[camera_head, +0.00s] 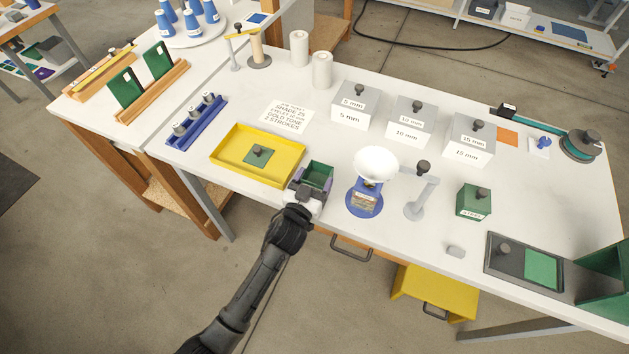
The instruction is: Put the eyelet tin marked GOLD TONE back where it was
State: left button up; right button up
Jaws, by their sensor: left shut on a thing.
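My left gripper (304,190) is shut on an open green tin (319,175) at the front of the white table, right of the yellow tray. No label can be read on this tin, so I cannot tell whether it is the GOLD TONE one. A green square lid (259,156) with a dark knob lies in the yellow tray (223,167). A second green tin (472,204), lidded and with a label that seems to read STEEL, stands at the right. A dark tray (513,270) at the front right has a green square (541,267) in it. My right gripper is not in view.
A blue scale (363,200) with a white bowl and a grey post (416,207) stand right of the held tin. Behind are lidded millimetre boxes (351,115), white cylinders (321,70) and a card (288,116) reading GOLD TONE. A blue rack (197,125) stands left.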

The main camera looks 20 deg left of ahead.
pick_arm(q)
jog(key=shift+f, duration=0.15)
jog(key=shift+s, duration=0.15)
jog(key=shift+f, duration=0.2)
jog(key=o, duration=1)
jog(key=shift+o, duration=0.2)
